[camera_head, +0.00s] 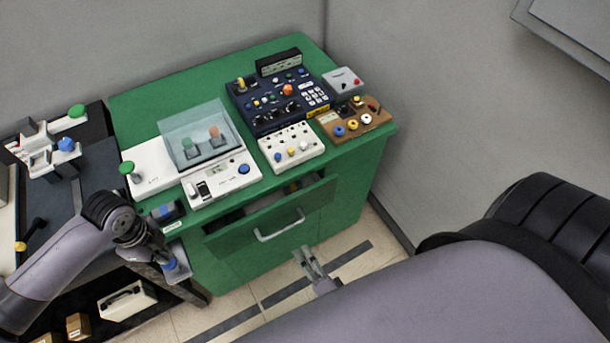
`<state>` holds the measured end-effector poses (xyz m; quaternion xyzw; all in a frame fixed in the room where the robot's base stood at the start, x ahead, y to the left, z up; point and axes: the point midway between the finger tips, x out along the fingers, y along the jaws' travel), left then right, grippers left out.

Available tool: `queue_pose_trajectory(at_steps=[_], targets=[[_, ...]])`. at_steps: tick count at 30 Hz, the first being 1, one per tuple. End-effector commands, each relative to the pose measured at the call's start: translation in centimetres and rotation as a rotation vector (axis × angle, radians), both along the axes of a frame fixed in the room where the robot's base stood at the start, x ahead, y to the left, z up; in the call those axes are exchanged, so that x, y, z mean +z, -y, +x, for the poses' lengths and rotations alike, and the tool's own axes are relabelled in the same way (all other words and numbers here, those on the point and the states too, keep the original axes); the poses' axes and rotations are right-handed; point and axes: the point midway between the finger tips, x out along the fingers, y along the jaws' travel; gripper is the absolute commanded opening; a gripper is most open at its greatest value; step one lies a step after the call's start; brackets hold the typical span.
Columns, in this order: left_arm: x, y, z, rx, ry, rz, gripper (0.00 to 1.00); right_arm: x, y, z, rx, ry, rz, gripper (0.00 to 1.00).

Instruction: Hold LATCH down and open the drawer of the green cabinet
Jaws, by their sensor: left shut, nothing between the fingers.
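The green cabinet (354,186) stands against the wall. Its drawer (235,239) is partly out, with a dark gap along its top and a pale bar handle (280,226) on its front. A small dark box with a blue top (166,212) sits at the cabinet's front left corner; its small label is unreadable, so I cannot tell whether it is LATCH. My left gripper (170,264) is shut and empty below that box, beside a blue part on a grey plate (178,275). My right gripper (307,252) is apart from the handle, below and right, its fingers slightly apart.
The cabinet top carries a white device with a clear cover (197,132), a navy control panel (276,98), a white knob box (291,147) and a brown knob box (354,121). A dark bench (93,160) stands at left. Floor is clear before the cabinet.

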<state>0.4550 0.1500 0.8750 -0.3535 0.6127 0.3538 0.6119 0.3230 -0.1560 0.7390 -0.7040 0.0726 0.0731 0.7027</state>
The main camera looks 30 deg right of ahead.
Motion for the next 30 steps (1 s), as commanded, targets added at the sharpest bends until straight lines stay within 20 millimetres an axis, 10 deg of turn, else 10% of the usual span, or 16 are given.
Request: queue_pose_trajectory(at_steps=[30], targets=[[4.7, 0.0, 0.0, 0.0, 0.001, 0.0, 0.0, 0.0, 0.0, 0.0, 0.0, 0.0, 0.0, 0.31]])
